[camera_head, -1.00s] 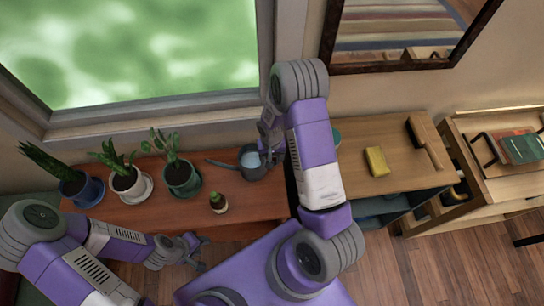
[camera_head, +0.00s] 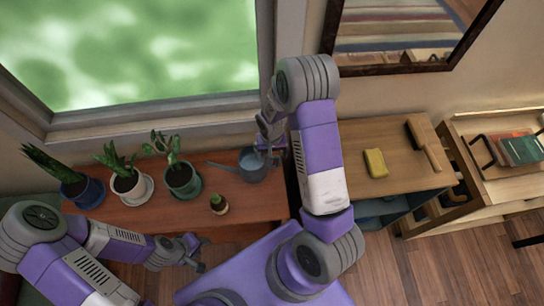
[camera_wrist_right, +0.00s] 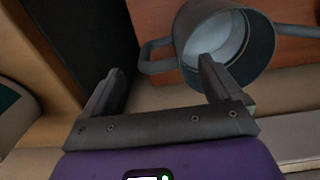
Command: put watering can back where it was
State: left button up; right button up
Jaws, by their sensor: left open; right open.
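The grey-blue watering can (camera_head: 252,166) stands on the right part of the reddish-brown wooden table, its spout pointing left. In the right wrist view the can (camera_wrist_right: 262,48) shows its open top, with its handle on the left side. My right gripper (camera_head: 270,150) is at the can's right side. Its fingers (camera_wrist_right: 158,80) are open, apart, with the handle just beyond them and one fingertip overlapping the can's rim in the picture; I cannot tell if they touch. My left gripper (camera_head: 196,252) is open and empty, low in front of the table.
Three potted plants stand left on the table (camera_head: 140,215): blue pot (camera_head: 88,192), white pot (camera_head: 130,186), green pot (camera_head: 184,182). A wooden cabinet (camera_head: 350,150) to the right holds a yellow sponge (camera_head: 376,163) and a brush (camera_head: 424,145).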

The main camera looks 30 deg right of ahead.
notch_tip(320, 180, up, 7)
jog(key=p, duration=0.1)
jog(key=s+a+f+n+y, duration=0.1)
jog(key=s+a+f, duration=0.3)
jog(key=a, duration=0.2)
jog(key=s+a+f+n+y, duration=0.1)
jog(key=s+a+f+y, duration=0.1)
jog(key=s+a+f, duration=0.2)
jog(key=s+a+f+y, duration=0.1)
jog(key=s+a+f, duration=0.3)
jog(key=s+a, duration=0.2)
jog(key=shift+a+f+n+t, duration=0.2)
jog(key=shift+a+n+t, duration=0.15)
jog(key=shift+a, duration=0.6)
